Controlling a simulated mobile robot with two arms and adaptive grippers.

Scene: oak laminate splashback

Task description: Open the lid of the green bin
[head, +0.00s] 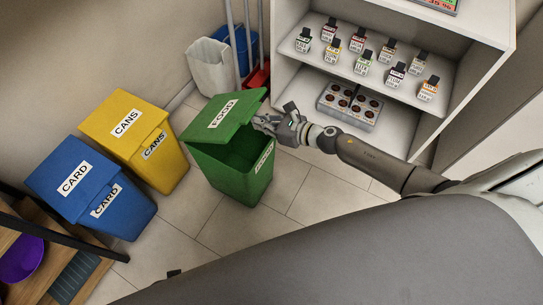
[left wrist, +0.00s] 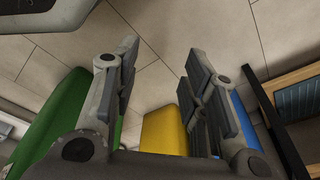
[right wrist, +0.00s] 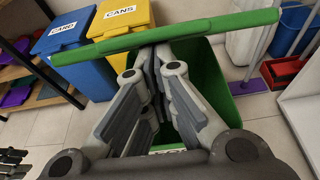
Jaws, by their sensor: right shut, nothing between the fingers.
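The green bin (head: 232,172), labelled FOOD, stands on the floor right of the yellow bin. Its green lid (head: 201,131) is partly raised and tilted, with the dark inside showing below it. My right gripper (head: 263,122) is shut and empty at the lid's right edge, over the bin opening. In the right wrist view the lid (right wrist: 190,27) crosses as a green bar at the tips of my right gripper (right wrist: 158,62); exact contact is unclear. My left gripper (left wrist: 155,85) shows only in the left wrist view, open and empty, with floor and bins beyond it.
A yellow CANS bin (head: 165,171) and a blue CARD bin (head: 128,222) stand to the left. A white shelf unit (head: 290,72) with small bottles stands close on the right. A pale bin (head: 207,72) and poles are behind. Tiled floor in front is clear.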

